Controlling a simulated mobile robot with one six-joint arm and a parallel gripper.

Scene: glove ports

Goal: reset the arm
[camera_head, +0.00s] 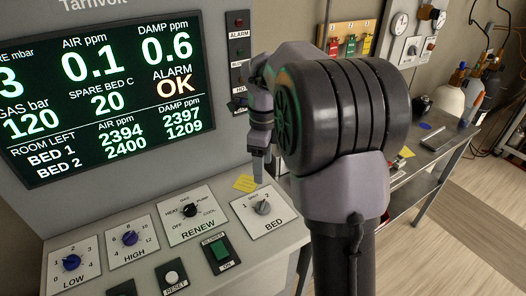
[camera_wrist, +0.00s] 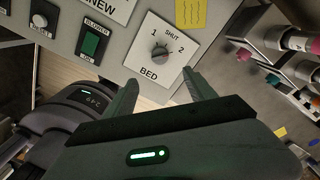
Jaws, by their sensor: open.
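My gripper (camera_head: 259,176) is open, its fingers pointing down above the right end of the sloped control panel (camera_head: 150,240). In the wrist view, the two fingers of my gripper (camera_wrist: 161,80) are apart with nothing between them. The BED knob (camera_head: 262,207) is on a white plate below the fingers. In the wrist view the BED knob (camera_wrist: 160,53) lies just beyond the fingertips, and no contact shows. My dark, rounded arm joint covers the middle right of the head view.
A lit display (camera_head: 105,85) reads ALARM OK. The RENEW knob (camera_head: 189,210), HIGH knob (camera_head: 130,238), LOW knob (camera_head: 71,262) and green rocker switch (camera_head: 218,251) are on the panel. A yellow note (camera_head: 245,183) lies behind BED.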

